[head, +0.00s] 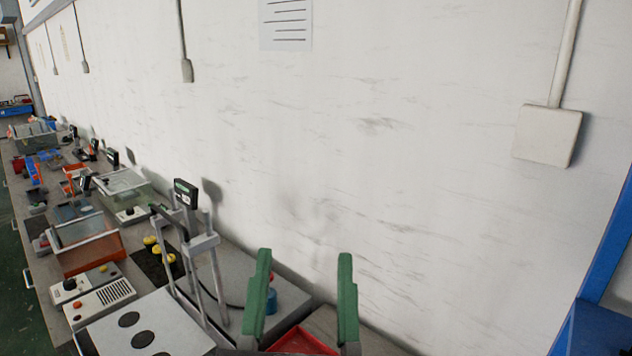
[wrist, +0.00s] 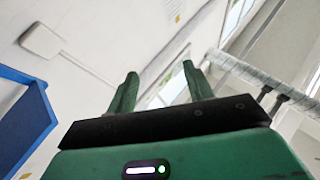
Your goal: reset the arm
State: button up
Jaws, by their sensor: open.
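My gripper (head: 304,275) shows at the bottom of the head view, with two green fingers pointing up and well apart. It is open with nothing between the fingers. In the wrist view my gripper (wrist: 160,82) also shows open and empty, with the white wall, a window and a pipe behind it. A red tray (head: 300,341) lies behind and below the fingers in the head view, partly hidden by them. The rest of my arm is mostly out of view.
A long bench with a metal press frame (head: 203,243), a control box (head: 100,296) and several machines runs to the far left. A blue frame (head: 608,250) stands at the right. The wall (head: 400,130) behind my gripper carries a white box (head: 547,135).

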jog(key=s+d+r+n+t, duration=0.1)
jog(key=s+d+r+n, duration=0.1)
jog(key=s+r, duration=0.35)
notch_tip(320, 180, up, 32)
jog(key=a+y+p, duration=0.1)
jog(key=p, duration=3.1)
jog(key=shift+w+f+m, duration=0.2)
jog(key=shift+w+m, duration=0.05)
jog(key=shift+m, duration=0.05)
